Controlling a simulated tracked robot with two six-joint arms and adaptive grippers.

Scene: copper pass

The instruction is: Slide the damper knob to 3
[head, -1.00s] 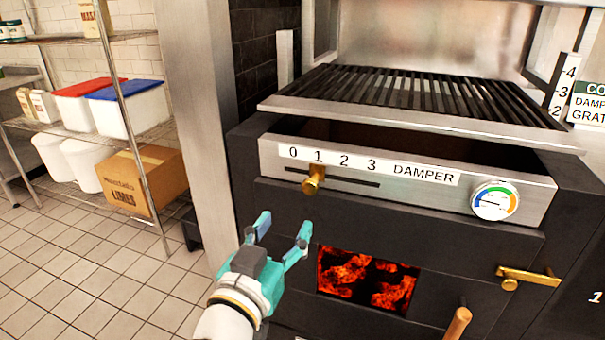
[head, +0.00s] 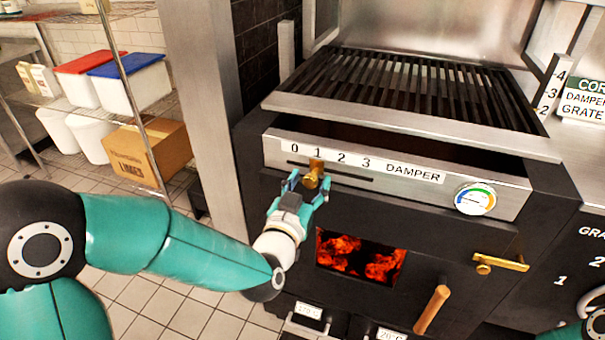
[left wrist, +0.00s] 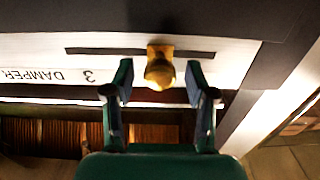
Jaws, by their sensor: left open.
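The brass damper knob (head: 314,174) sits in the slot at the 1 mark of the damper panel (head: 279,147), which is numbered 0 to 3. In the left wrist view the knob (left wrist: 160,70) shows between the fingers, and the panel's 3 (left wrist: 88,76) appears upside down to its left. My left gripper (head: 308,187) is open, with one finger on each side of the knob. In the left wrist view a gap shows between each finger of the gripper (left wrist: 161,82) and the knob. My right gripper is not clearly in view; a piece of arm shows at the lower right edge.
The grill grate (head: 420,90) juts out above the panel. A round gauge (head: 475,199) is at the panel's right. Below are the glowing fire window (head: 360,257), a brass latch (head: 500,263) and a wooden handle (head: 432,310). A steel post (head: 200,110) stands left.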

